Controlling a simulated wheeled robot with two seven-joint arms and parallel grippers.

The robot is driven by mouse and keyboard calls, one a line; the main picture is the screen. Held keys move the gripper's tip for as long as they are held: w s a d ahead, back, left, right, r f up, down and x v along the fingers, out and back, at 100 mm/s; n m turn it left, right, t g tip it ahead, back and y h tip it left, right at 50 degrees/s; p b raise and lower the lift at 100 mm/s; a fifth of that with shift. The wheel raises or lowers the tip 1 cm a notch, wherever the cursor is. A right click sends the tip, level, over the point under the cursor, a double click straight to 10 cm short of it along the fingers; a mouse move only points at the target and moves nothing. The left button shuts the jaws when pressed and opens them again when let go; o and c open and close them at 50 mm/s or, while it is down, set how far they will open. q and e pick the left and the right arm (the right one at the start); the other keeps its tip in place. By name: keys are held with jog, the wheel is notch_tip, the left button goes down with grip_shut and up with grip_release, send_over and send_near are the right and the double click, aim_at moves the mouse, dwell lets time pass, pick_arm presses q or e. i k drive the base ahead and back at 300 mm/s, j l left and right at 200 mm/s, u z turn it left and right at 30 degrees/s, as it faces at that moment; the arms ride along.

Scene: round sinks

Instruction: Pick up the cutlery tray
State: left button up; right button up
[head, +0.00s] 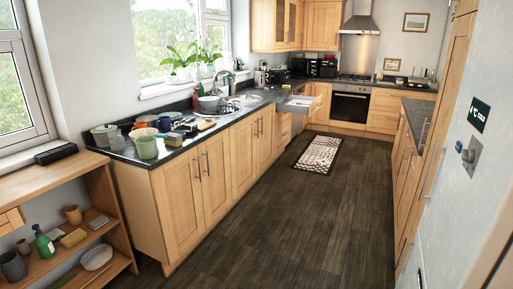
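No cutlery tray can be made out for certain from here. A drawer (297,104) stands pulled out from the left run of units, toward the far end. Something pale grey shows in it, too small to tell whether it is a tray. Neither of my grippers is in the head view.
A wooden shelf unit (60,179) stands at the near left. A patterned mat (320,154) lies on the dark floor (270,225), which is otherwise clear between the units.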

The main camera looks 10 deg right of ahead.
aim_at(300, 104)
jog(key=i+l+z, duration=0.4)
jog(key=i, duration=0.2)
jog(key=i+z, duration=0.45)
jog(key=i, duration=2.35)
jog(key=i+u, duration=0.15)
jog(key=i, duration=0.35)
jog(key=i+l+u, duration=0.1)
jog(key=i, duration=0.4)
jog(key=i+l+u, duration=0.15)
jog(key=i, duration=0.35)
jog(key=i+l+u, duration=0.15)
jog(key=i, duration=0.35)
jog(key=i+l+u, duration=0.45)
jog(key=u, duration=0.35)
jog(key=i+l+u, duration=0.15)
jog(key=u, duration=0.3)
jog(key=i+l+u, duration=0.1)
jog(key=l+u, duration=0.15)
jog(key=u, duration=0.2)
jog(key=i+l+u, duration=0.15)
jog(key=l+u, duration=0.35)
jog(key=l, duration=0.75)
jog(key=l+u, duration=0.5)
jog(key=l, duration=1.65)
jog(key=i+l, duration=0.15)
jog(key=l, duration=0.75)
